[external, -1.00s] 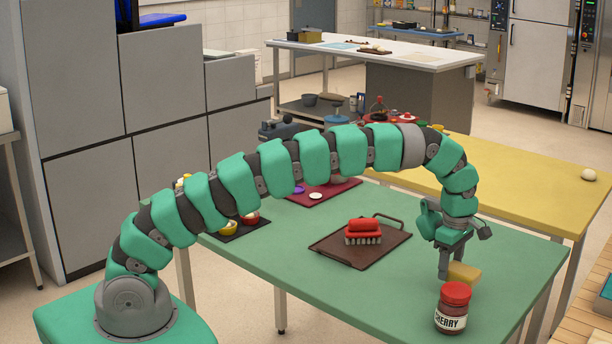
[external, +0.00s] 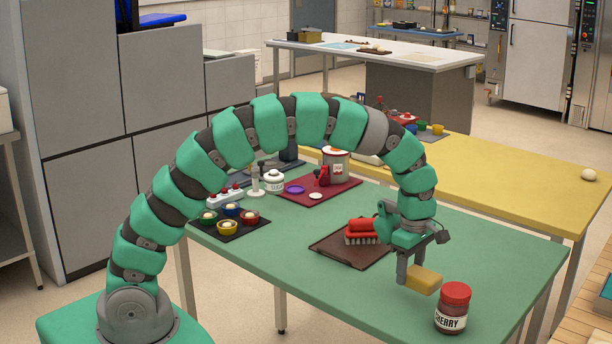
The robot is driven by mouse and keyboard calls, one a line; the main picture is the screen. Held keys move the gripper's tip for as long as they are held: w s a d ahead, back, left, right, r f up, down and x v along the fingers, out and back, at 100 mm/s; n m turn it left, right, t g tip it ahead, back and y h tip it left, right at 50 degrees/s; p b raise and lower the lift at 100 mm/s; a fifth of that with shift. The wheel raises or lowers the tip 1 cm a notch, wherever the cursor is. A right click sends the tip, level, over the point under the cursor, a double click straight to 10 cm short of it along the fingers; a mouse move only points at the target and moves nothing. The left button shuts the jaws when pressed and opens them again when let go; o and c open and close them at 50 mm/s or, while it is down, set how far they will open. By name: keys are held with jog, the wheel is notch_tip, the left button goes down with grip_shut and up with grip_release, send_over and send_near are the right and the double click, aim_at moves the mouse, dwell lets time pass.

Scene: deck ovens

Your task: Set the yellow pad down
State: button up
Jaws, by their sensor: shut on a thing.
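The yellow pad (external: 424,280) is a small yellow block at the right part of the green table (external: 490,248). My gripper (external: 412,274) is shut on it, with the fingers pointing down and the pad reaching out to the right. The pad appears held a little above the table top; the exact gap is hard to tell. It is behind and to the left of the cherry jar (external: 452,309), apart from it in the picture.
A dark tray (external: 345,252) with a red brush (external: 361,230) lies left of my gripper, which partly hides it. Coloured cups stand on a dark mat (external: 250,229) at the left. A maroon mat (external: 330,187) holds several items.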

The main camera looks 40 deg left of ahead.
jog(key=shift+s+a+r, duration=0.1)
jog(key=shift+s+a, duration=0.3)
jog(key=shift+s, duration=0.2)
jog(key=s+a, duration=1.1)
jog(key=a, duration=0.1)
jog(key=shift+s, duration=0.4)
jog(key=b, duration=0.1)
send_over(389, 289)
jog(key=shift+a+f, duration=0.1)
jog(key=shift+f, duration=0.6)
notch_tip(389, 289, down, 4)
jog(key=shift+w+r, duration=0.1)
jog(key=shift+r, duration=0.05)
jog(key=o, duration=0.9)
jog(key=shift+o, duration=0.2)
